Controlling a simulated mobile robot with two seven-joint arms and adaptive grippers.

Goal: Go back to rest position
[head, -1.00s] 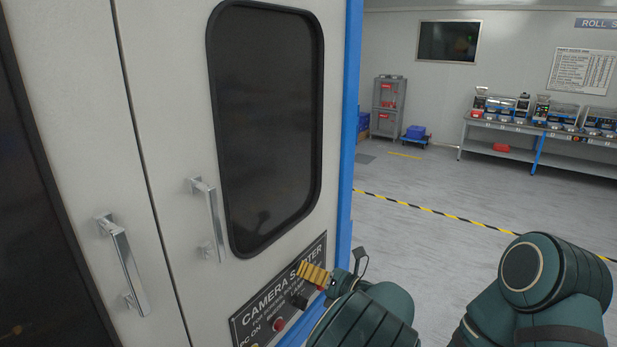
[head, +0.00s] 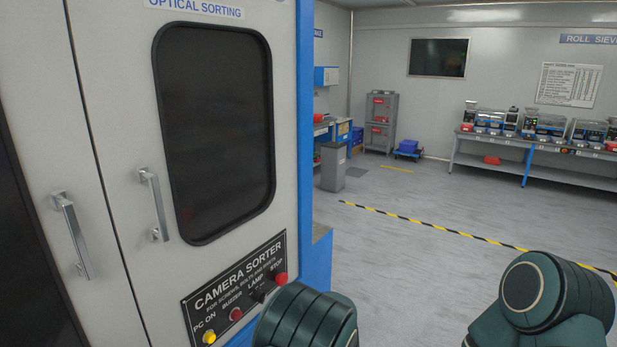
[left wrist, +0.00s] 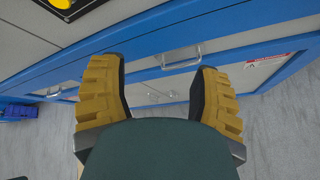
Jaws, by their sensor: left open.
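My left gripper (left wrist: 160,95) shows in the left wrist view with its two yellow ribbed fingers wide apart and nothing between them. In the head view only a dark green link of my left arm shows at the bottom middle, and the gripper itself is out of sight. The camera sorter panel (head: 238,284) is just behind that link, with a yellow button (head: 209,337), a red button (head: 236,314), a black switch and a red stop button (head: 280,279). My right arm shows at the bottom right, but its gripper is not in view.
The white sorter cabinet (head: 110,150) with blue edges fills the left side, with protruding metal handles (head: 155,204). Open grey floor (head: 400,260) lies to the right, crossed by a black-yellow line (head: 430,226). A bench (head: 535,145) with devices and a grey bin (head: 333,167) stand farther back.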

